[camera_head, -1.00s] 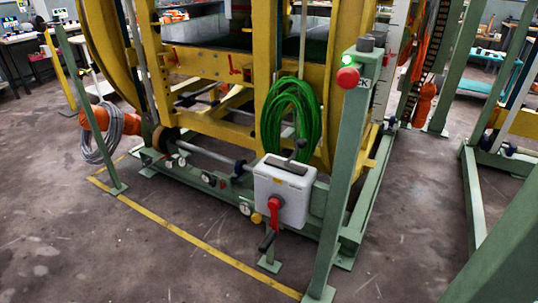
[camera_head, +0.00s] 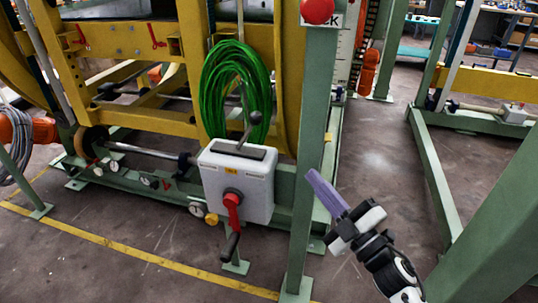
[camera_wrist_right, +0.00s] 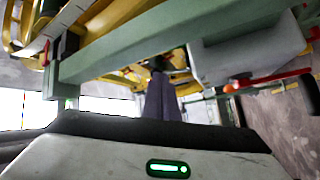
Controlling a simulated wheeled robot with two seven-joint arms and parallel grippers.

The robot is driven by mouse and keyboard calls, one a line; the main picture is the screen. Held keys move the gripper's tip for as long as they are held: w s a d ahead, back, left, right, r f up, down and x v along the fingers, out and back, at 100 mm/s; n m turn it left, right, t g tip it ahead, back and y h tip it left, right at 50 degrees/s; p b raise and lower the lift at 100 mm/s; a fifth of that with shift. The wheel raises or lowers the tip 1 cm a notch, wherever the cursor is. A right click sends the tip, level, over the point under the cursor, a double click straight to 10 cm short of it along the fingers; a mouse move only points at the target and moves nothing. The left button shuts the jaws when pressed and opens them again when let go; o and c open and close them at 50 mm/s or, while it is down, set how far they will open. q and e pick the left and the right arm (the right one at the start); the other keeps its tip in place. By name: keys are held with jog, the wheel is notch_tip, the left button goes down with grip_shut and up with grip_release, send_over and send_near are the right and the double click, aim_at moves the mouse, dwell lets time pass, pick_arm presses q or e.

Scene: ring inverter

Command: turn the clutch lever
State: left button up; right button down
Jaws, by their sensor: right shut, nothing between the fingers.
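A pale grey control box (camera_head: 212,185) stands in the middle of the head view. A lever with a dark round knob (camera_head: 255,117) rises from the slot on its top. A red handle (camera_head: 233,208) hangs on its front face. I cannot tell which of these is the clutch lever. My right gripper (camera_head: 312,176), with purple fingers, is shut and empty, to the right of the box and apart from it. In the right wrist view the fingers (camera_wrist_right: 160,98) are together, and the box (camera_wrist_right: 235,62) and red handle (camera_wrist_right: 270,78) lie to the right. My left gripper is not in view.
A green post (camera_head: 309,150) with a red button (camera_head: 317,10) stands between my right gripper and the box. A green hose coil (camera_head: 215,95) hangs behind the box. A yellow floor line (camera_head: 150,258) runs in front.

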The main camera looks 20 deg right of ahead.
jog(key=w+r+n+y+b, duration=0.1)
jog(key=n+y+b, duration=0.1)
jog(key=n+y, duration=0.3)
jog(key=n, duration=0.2)
send_near(260, 123)
jog(key=shift+g, duration=0.3)
jog(key=x, duration=0.6)
jog(key=shift+r, duration=0.4)
